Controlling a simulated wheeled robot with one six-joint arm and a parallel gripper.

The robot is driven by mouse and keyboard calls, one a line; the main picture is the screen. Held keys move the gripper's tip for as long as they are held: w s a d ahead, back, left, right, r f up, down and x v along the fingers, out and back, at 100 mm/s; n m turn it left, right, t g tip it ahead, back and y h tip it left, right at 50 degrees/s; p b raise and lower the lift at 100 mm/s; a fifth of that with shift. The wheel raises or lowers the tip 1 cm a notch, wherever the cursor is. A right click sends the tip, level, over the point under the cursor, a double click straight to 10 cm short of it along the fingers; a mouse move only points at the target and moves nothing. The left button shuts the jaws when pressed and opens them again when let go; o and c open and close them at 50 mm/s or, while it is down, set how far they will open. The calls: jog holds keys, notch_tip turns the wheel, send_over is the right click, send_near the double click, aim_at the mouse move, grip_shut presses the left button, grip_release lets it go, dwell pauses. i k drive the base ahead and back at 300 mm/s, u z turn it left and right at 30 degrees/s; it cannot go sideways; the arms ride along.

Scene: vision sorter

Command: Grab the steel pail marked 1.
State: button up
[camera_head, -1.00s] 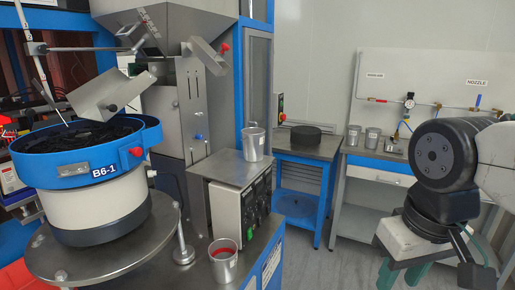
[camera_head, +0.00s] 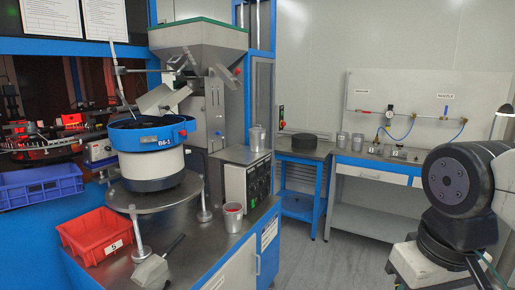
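Several steel pails are in view, and I cannot read a 1 on any of them. One pail (camera_head: 257,138) stands upright on top of the grey control box. Another pail (camera_head: 233,217), with something red inside, stands on the steel machine table below it. Two more pails, a left one (camera_head: 342,140) and a right one (camera_head: 357,143), stand side by side on the far bench at the back right. My arm shows at the right edge, apart from all the pails. My gripper is out of view.
The bowl feeder (camera_head: 150,155) marked B6-1 stands left on the machine table. A red bin (camera_head: 97,235) marked 5 and a blue bin (camera_head: 40,186) are at the left. A black round object (camera_head: 304,141) sits on the blue workbench. Grey floor (camera_head: 340,265) is clear in the middle.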

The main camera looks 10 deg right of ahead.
aim_at(256, 134)
jog(key=z, duration=0.75)
jog(key=i, duration=1.5)
jog(key=u, duration=0.3)
jog(key=i, duration=0.65)
jog(key=u, duration=1.15)
jog(key=i, duration=0.4)
jog(key=u, duration=0.4)
